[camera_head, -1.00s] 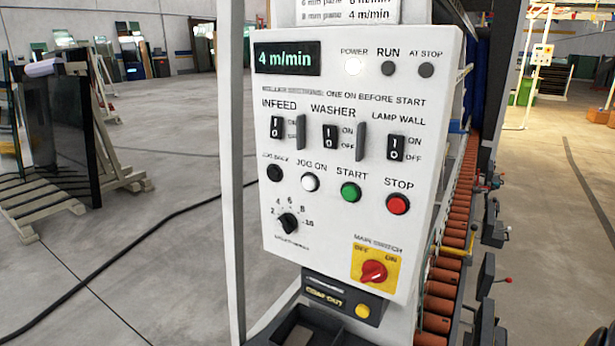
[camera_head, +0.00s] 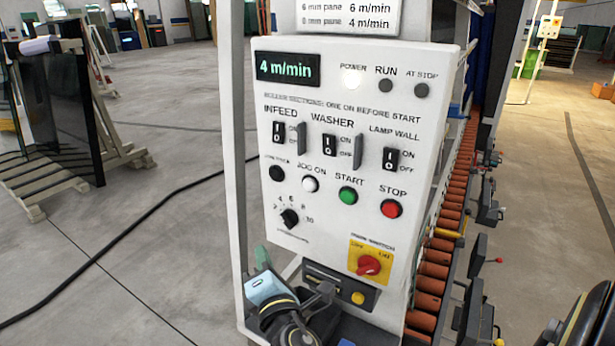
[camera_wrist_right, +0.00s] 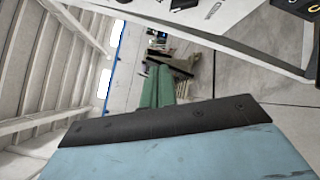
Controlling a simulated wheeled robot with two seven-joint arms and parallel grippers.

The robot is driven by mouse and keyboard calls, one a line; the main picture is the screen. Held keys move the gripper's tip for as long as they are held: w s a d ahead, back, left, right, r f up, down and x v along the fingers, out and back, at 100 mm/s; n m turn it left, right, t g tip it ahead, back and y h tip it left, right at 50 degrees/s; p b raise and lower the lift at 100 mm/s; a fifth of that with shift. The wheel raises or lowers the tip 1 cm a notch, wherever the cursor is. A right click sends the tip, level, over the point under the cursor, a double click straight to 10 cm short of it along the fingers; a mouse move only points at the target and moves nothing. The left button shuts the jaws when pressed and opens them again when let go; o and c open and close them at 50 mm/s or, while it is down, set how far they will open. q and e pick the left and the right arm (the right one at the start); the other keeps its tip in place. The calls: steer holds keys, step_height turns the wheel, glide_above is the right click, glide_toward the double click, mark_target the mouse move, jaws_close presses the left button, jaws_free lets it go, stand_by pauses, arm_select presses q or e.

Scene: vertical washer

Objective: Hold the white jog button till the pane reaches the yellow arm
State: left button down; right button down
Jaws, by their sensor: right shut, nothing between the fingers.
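The white jog button (camera_head: 311,184), labelled JOG ON, is on the white control panel (camera_head: 330,225), left of the green START button. My right gripper (camera_head: 262,257) is low at the panel's lower left edge, below the jog button and apart from it. Its green fingers also show in the wrist view (camera_wrist_right: 158,88), shut and empty. The yellow arm (camera_head: 447,233) lies at the orange rollers right of the panel. I cannot make out the pane on the rollers. My left gripper is not in view.
The red STOP button (camera_head: 391,208), black jog-back button (camera_head: 277,173), speed knob (camera_head: 290,217) and red main switch (camera_head: 369,266) surround the area. The power lamp (camera_head: 351,80) is lit. A glass rack (camera_head: 65,120) stands at left. Open floor lies left of the panel.

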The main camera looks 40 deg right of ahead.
mark_target(309, 185)
step_height(309, 185, up, 9)
steer(key=s+d+t+h, duration=0.1)
steer(key=s+h, duration=0.1)
steer(key=shift+d+p, duration=0.35)
steer(key=shift+d, duration=0.05)
steer(key=shift+w+d+p, duration=0.3)
steer(key=shift+w+d, duration=0.3)
steer(key=shift+d, duration=0.75)
steer(key=shift+w+d+p, duration=0.25)
steer(key=shift+w+d, duration=0.3)
steer(key=shift+d, duration=0.8)
steer(key=shift+w+d+p, duration=0.3)
steer(key=shift+w+d, duration=0.3)
steer(key=shift+d, duration=0.75)
steer(key=shift+d, duration=0.1)
steer(key=shift+w+d, duration=0.15)
steer(key=shift+d, duration=0.15)
